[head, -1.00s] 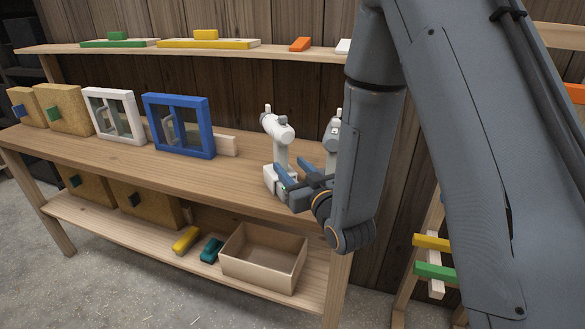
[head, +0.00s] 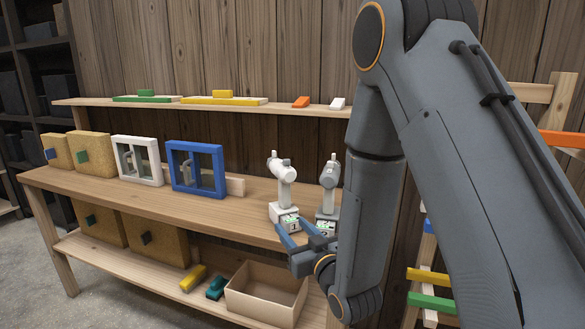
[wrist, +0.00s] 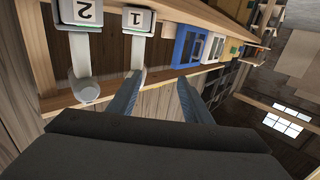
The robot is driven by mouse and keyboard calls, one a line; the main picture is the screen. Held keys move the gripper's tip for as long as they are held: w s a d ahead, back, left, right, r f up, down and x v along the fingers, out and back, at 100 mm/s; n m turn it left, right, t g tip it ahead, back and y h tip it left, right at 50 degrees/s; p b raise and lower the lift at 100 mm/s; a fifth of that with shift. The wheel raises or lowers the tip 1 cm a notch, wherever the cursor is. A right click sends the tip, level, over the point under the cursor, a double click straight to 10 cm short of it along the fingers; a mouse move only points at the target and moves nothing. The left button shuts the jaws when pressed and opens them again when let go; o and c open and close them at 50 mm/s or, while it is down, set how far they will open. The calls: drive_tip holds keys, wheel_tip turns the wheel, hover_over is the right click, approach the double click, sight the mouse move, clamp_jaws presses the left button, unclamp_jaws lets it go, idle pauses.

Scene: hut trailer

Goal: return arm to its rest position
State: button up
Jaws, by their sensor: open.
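My gripper (head: 297,232) is in front of the workbench edge, just below the white drill-like tools. Its two blue-grey fingers are spread, and in the wrist view (wrist: 159,88) nothing is between them. The left white tool (head: 284,185) stands upright on the bench, with its base (head: 285,214) just behind the fingertips. A second, greyer tool (head: 329,185) stands to its right, partly hidden by my arm. In the wrist view their bases carry labels, "1" (wrist: 136,18) and "2" (wrist: 84,12). My arm is bent, with its forearm hanging down.
The workbench (head: 130,199) holds a blue-framed window (head: 197,168), a white-framed window (head: 138,160) and cork-coloured boxes. An upper shelf (head: 240,105) bears coloured pieces. An open box (head: 265,291) sits on the lower shelf. A wooden rack (head: 548,92) stands at the right.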

drive_tip(key=s+d+f+m+g+h, duration=0.1)
drive_tip(key=d+f+m+g+h, duration=0.1)
drive_tip(key=d+f+g+h, duration=0.4)
drive_tip(key=s+d+m+g+h, duration=0.1)
drive_tip(key=s+d+m+g, duration=0.1)
drive_tip(key=s+d+g, duration=0.4)
drive_tip(key=s+d, duration=0.5)
drive_tip(key=s, duration=0.4)
drive_tip(key=shift+s+d+f+h, duration=0.15)
drive_tip(key=shift+f+h, duration=0.15)
drive_tip(key=shift+f, duration=0.1)
drive_tip(key=s+g, duration=0.1)
drive_tip(key=s, duration=0.1)
drive_tip(key=s+d+r+g, duration=0.1)
drive_tip(key=s, duration=0.2)
drive_tip(key=s+m+g, duration=0.1)
drive_tip(key=s, duration=0.2)
drive_tip(key=shift+s+d+r, duration=0.2)
drive_tip(key=shift+d, duration=0.05)
drive_tip(key=shift+c, duration=0.4)
